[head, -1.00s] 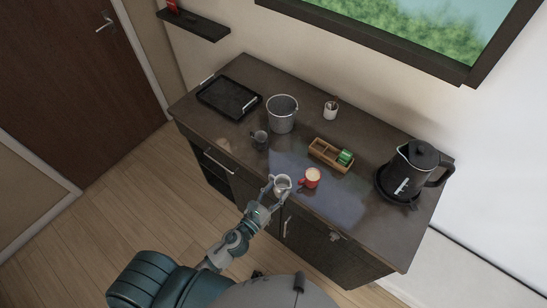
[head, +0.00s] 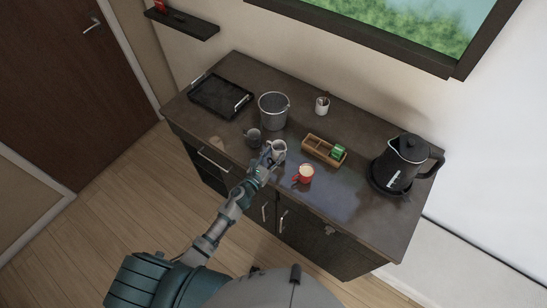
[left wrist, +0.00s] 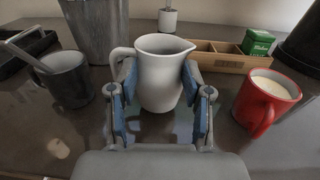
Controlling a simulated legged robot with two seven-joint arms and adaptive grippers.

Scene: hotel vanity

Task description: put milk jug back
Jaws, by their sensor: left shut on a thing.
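The white milk jug (left wrist: 160,75) is upright between the blue-padded fingers of my left gripper (left wrist: 160,108) in the left wrist view. Its handle points left and its spout right. In the head view the jug (head: 277,148) is at the front middle of the dark counter, with my left gripper (head: 267,157) shut on it from the near side. I cannot tell whether its base touches the counter. My right gripper is not in view.
A red mug (head: 305,174) of pale liquid stands right of the jug, a grey mug (head: 253,137) left. Behind are a metal bucket (head: 273,112), a wooden box (head: 315,150) and a white cup (head: 322,106). A black tray (head: 207,102) and kettle (head: 403,160) flank them.

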